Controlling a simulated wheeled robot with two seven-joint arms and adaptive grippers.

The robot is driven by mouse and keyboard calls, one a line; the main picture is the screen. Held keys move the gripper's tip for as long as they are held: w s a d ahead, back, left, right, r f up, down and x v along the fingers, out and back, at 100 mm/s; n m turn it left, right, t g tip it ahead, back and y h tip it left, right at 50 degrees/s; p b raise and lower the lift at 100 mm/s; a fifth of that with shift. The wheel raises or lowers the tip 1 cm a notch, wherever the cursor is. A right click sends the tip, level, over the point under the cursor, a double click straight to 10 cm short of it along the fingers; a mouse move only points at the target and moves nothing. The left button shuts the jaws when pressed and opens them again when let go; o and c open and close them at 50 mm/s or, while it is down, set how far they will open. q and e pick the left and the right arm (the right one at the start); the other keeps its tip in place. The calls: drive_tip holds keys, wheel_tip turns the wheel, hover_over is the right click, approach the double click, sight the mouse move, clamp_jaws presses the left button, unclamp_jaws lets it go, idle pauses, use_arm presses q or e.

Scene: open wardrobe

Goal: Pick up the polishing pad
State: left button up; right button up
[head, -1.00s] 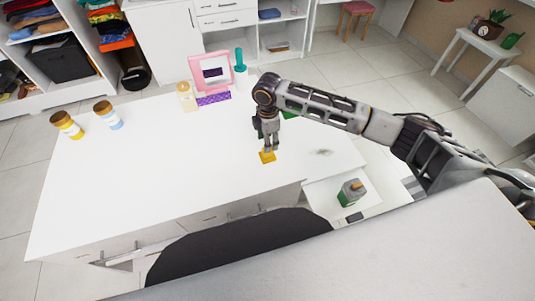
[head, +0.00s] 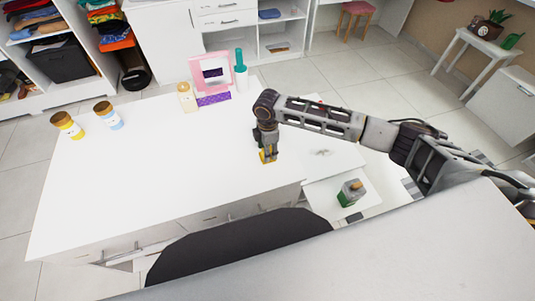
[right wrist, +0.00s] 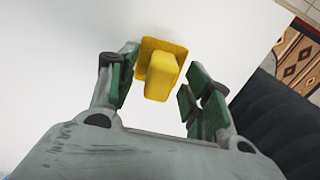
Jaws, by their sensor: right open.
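The yellow polishing pad (head: 268,156) lies on the white table near its front edge, mostly hidden by my right gripper in the head view. In the right wrist view the pad (right wrist: 161,72) shows a flat base with a raised block-shaped handle. My right gripper (head: 268,154) points down over it. Its two green-padded fingers (right wrist: 158,92) are open, one on each side of the handle, with a visible gap on both sides. My left gripper is not in view.
A pink-framed mirror (head: 211,72), a cream bottle (head: 187,97) and a teal-topped bottle (head: 240,70) stand at the back. The table's middle is clear.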

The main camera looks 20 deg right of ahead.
drive_tip(key=shift+f, duration=0.55)
drive_tip(key=c, duration=1)
